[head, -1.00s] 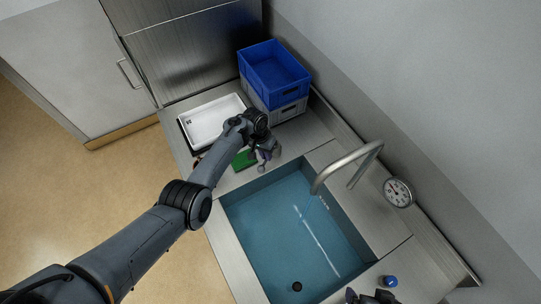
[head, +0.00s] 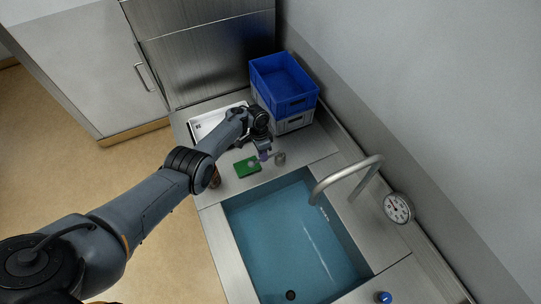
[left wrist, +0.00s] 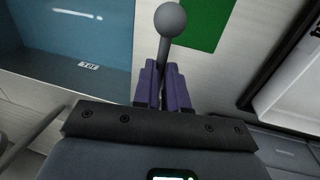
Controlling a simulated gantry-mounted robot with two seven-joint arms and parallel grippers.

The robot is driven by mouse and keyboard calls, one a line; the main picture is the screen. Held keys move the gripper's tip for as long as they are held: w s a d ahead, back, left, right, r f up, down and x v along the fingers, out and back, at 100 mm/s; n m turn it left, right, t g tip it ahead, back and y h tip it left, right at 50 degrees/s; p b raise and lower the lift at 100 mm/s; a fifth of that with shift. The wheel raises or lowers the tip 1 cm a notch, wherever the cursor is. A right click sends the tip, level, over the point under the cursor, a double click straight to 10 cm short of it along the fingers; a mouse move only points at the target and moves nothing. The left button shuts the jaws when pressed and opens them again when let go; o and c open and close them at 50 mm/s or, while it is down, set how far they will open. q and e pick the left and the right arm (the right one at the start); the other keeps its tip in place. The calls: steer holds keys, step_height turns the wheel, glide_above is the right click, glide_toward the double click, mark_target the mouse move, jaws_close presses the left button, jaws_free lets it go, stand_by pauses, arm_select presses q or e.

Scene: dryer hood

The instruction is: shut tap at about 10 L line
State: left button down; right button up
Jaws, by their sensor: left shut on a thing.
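The curved metal tap spout (head: 347,178) stands over the sink (head: 290,230), whose basin looks blue, with a dark drain at the bottom. My left gripper (head: 265,155) is over the counter at the sink's far-left end. In the left wrist view its purple fingers (left wrist: 163,85) are shut on a thin grey rod with a ball end (left wrist: 170,20), which looks like a lever. A small label (left wrist: 89,65) on the sink wall appears upside down and looks like 10 L. Running water cannot be made out clearly. My right gripper is out of view.
A green pad (head: 247,167) lies beside my left gripper, with a white tray (head: 205,122) behind it. Blue and grey crates (head: 284,85) are stacked at the back. A round dial (head: 398,208) and a blue-capped thing (head: 383,297) are at the right.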

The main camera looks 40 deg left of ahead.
arm_select(q)
steer(key=shift+f, duration=0.1)
steer(key=c, duration=1.2)
jaws_free()
steer(key=shift+a, duration=0.1)
steer(key=shift+o, duration=0.2)
step_height(320, 180, up, 11)
steer(key=w+a+p, duration=0.1)
steer(key=p, duration=0.2)
steer(key=shift+a+f+p, duration=0.15)
steer(key=shift+a+p, duration=0.15)
steer(key=shift+a, duration=0.1)
